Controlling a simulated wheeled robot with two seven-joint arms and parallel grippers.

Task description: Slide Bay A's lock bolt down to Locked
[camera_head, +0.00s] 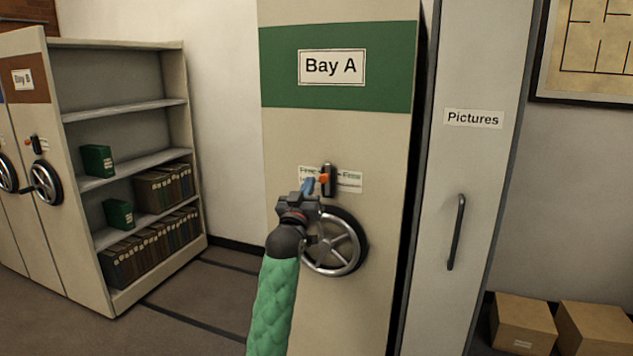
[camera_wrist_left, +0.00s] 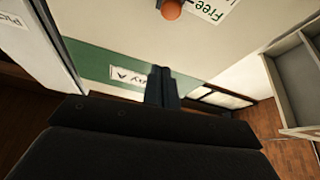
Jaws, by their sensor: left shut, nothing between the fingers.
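Bay A's cabinet end (camera_head: 385,150) is cream with a green band and a "Bay A" label (camera_head: 332,67). The lock bolt is an orange knob (camera_head: 324,178) on a dark upright plate (camera_head: 329,190), near the height of the word "Free". The lower lettering is partly hidden and too small to read. My left gripper (camera_head: 308,186) is shut and empty, just left of the knob in the head view. In the wrist view, the knob (camera_wrist_left: 172,10) is at the top edge, apart from the closed fingers (camera_wrist_left: 162,85). My right gripper is not in view.
Bay A's spoked handwheel (camera_head: 335,242) is just below the bolt, partly behind my left wrist. A "Pictures" panel (camera_head: 473,150) with a handle (camera_head: 456,232) stands to the right. Bay B's shelves (camera_head: 125,130) stand at left. Cardboard boxes (camera_head: 522,325) lie at lower right.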

